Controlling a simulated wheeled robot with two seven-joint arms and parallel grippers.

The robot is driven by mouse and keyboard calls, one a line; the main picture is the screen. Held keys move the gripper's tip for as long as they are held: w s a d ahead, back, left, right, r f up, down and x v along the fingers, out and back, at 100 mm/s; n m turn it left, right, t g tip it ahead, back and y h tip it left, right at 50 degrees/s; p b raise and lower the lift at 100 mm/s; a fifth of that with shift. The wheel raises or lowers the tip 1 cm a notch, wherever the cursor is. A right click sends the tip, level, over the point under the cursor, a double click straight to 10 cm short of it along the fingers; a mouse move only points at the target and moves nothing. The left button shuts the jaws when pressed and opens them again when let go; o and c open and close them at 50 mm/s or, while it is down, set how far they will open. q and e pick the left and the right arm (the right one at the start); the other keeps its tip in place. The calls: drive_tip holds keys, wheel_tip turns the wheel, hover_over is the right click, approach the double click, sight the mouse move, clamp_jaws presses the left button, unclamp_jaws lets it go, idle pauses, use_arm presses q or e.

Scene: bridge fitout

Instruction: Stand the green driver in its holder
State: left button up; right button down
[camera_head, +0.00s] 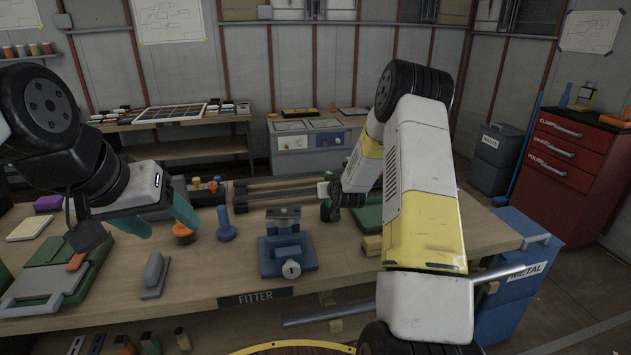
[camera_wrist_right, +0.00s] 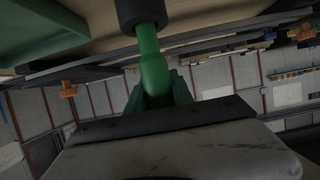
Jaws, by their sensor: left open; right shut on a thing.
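The green driver (camera_wrist_right: 154,75) shows in the right wrist view between the fingers of my right gripper (camera_wrist_right: 160,95), which is shut on it. A dark collar (camera_wrist_right: 142,12) sits around its far end; I cannot tell whether this is part of the driver or of a holder. In the head view my right gripper (camera_head: 328,194) is over the back of the bench, with a little green showing at it. My left gripper (camera_head: 136,225) is open and empty above the left part of the bench. I cannot identify the driver's holder for certain.
A blue vise (camera_head: 287,253) stands mid-bench at the front. An orange-topped piece (camera_head: 183,232), a blue peg-like piece (camera_head: 225,224) and a grey block (camera_head: 155,275) stand left of it.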

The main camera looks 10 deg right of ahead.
drive_tip(key=shift+f, duration=0.5)
idle(0.3)
drive_tip(key=c, duration=1)
unclamp_jaws()
drive_tip(key=shift+c, duration=0.2)
drive_tip(key=v, duration=0.7)
drive_tip(key=shift+s, duration=0.45)
drive_tip(key=shift+r, duration=0.1)
